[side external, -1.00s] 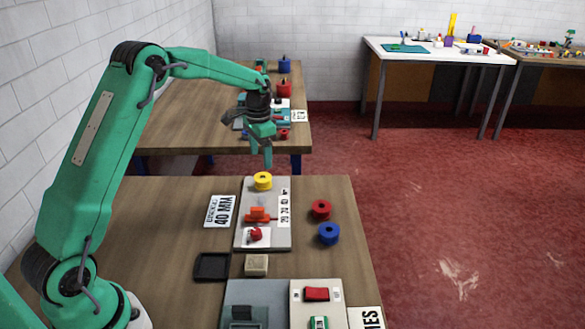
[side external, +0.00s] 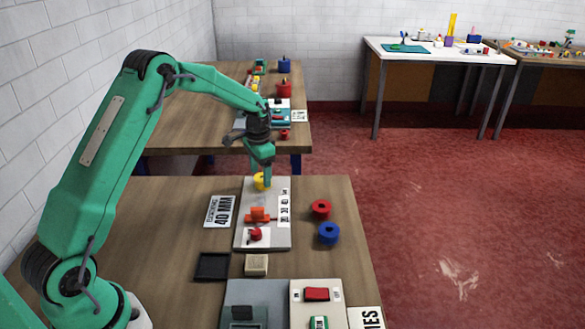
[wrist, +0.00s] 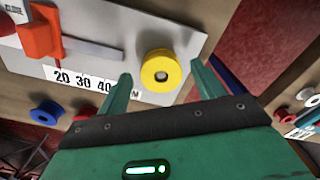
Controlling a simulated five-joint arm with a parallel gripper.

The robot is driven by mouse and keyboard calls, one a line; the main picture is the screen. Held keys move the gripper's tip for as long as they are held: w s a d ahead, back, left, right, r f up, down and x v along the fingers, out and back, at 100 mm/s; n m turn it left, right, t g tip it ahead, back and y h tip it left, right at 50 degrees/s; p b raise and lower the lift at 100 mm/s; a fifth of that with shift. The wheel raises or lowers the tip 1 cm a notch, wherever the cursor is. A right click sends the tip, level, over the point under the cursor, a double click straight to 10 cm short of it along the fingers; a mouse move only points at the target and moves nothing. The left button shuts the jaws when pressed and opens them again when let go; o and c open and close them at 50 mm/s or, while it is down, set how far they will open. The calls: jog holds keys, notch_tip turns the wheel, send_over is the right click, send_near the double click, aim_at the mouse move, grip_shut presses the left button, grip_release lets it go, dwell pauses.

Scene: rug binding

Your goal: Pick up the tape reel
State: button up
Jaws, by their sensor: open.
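A yellow tape reel (side external: 258,183) stands at the far end of a light grey board (side external: 245,240). In the wrist view the yellow reel (wrist: 148,80) shows its flat face and central hole between my open fingers. My gripper (side external: 267,181) is low over the reel, and its fingers partly hide it in the side view. In the wrist view my gripper (wrist: 161,72) has a finger on either side of the reel, with gaps showing. A red reel (side external: 321,209) and a blue reel (side external: 329,233) lie on the table to the right of the board.
An orange piece (side external: 257,215) and a small red knob (side external: 255,234) are on the board near the reel. A "40 MM" card (side external: 220,211) lies left. A black tray (side external: 211,266) and beige block (side external: 256,265) are nearer. Bare table (side external: 165,215) lies left.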

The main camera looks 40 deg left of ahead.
jog(key=shift+f, duration=0.75)
jog(key=c, duration=1.1)
jog(key=shift+r, duration=0.2)
jog(key=shift+r, duration=0.2)
jog(key=r, duration=0.2)
jog(key=d+r, duration=0.1)
jog(key=r, duration=0.1)
jog(key=s+d+r, duration=0.1)
jog(key=d+r, duration=0.1)
jog(key=d, duration=0.1)
jog(key=s+d+r, duration=0.1)
jog(key=d+r, duration=0.1)
jog(key=d, duration=0.2)
jog(key=s+d+r, duration=0.1)
jog(key=d+r, duration=0.1)
jog(key=d, duration=0.1)
jog(key=shift+s+d+r, duration=0.1)
jog(key=shift+d+r, duration=0.05)
